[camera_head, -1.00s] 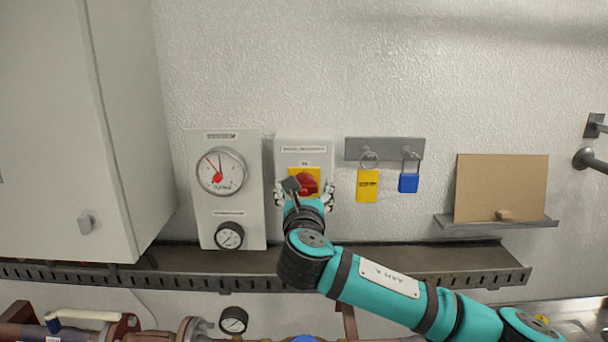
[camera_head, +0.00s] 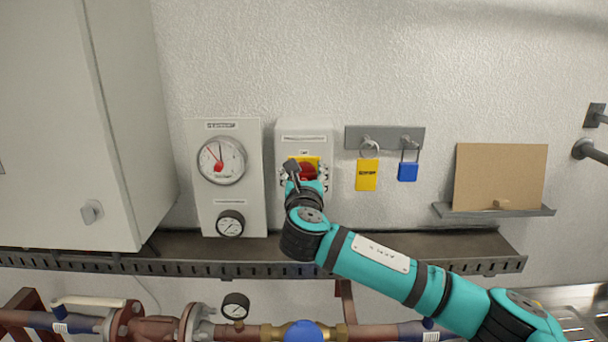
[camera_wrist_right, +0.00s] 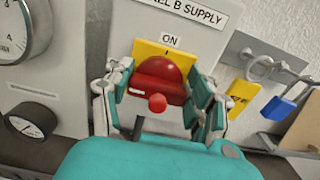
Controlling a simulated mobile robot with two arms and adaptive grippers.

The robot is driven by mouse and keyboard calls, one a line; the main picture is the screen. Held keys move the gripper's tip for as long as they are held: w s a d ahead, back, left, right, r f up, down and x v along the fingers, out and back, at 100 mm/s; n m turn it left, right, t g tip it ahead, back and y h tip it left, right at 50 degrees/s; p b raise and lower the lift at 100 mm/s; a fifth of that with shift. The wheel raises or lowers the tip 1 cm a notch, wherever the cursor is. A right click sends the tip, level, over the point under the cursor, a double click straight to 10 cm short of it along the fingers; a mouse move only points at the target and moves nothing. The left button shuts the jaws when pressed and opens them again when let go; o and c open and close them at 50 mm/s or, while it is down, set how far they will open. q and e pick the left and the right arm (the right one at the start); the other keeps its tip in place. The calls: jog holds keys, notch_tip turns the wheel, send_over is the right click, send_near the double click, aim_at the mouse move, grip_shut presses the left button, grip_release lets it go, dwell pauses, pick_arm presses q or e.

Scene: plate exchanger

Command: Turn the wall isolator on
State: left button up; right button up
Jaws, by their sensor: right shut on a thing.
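The wall isolator is a pale box (camera_head: 318,128) with a yellow plate (camera_head: 314,161) and a red rotary handle (camera_head: 307,171). In the right wrist view the red handle (camera_wrist_right: 160,80) has a round red knob at its front, and an "ON" label (camera_wrist_right: 171,40) sits above the yellow plate (camera_wrist_right: 146,49). My right gripper (camera_head: 305,177) is at the handle. In the right wrist view its fingers (camera_wrist_right: 160,93) are shut on the handle from the left and right sides. The handle's exact switch position is hard to tell. My left gripper is out of view.
A gauge panel (camera_head: 252,214) is close on the isolator's left. A hook rail (camera_head: 388,131) with a yellow tag (camera_head: 367,175) and blue padlock (camera_head: 408,172) is on its right. A cable tray (camera_head: 420,250) runs below. Bare wall lies above.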

jog(key=shift+c, duration=0.3)
jog(key=m+b, duration=0.2)
jog(key=m, duration=0.1)
jog(key=shift+f, duration=0.2)
jog(key=m+b, duration=0.3)
jog(key=m, duration=0.2)
jog(key=shift+d, duration=0.2)
jog(key=m+b, duration=0.1)
jog(key=m, duration=0.2)
jog(key=m+b, duration=0.1)
jog(key=m, duration=0.1)
jog(key=shift+d+f+m+b, duration=0.1)
jog(key=shift+f+m+b, duration=0.1)
jog(key=shift+m+b, duration=1)
jog(key=shift+m, duration=1.2)
